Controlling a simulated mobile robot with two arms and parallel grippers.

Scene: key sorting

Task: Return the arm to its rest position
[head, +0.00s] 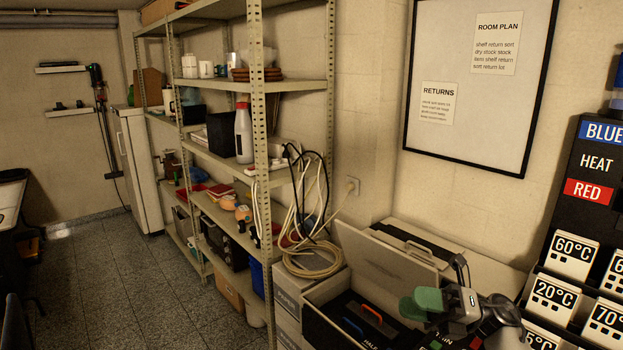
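My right gripper (432,305) is at the bottom right of the head view, with green, grey and black parts. It is in front of an open case (325,318) and overlaps the case's right side. No held object can be made out. My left gripper is not in view.
A metal shelf rack (257,130) with bottles, cups and boxes stands left of centre. At the right is a black rack (570,145) with temperature-marked tags (571,252). The floor (110,290) at left is partly clear.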

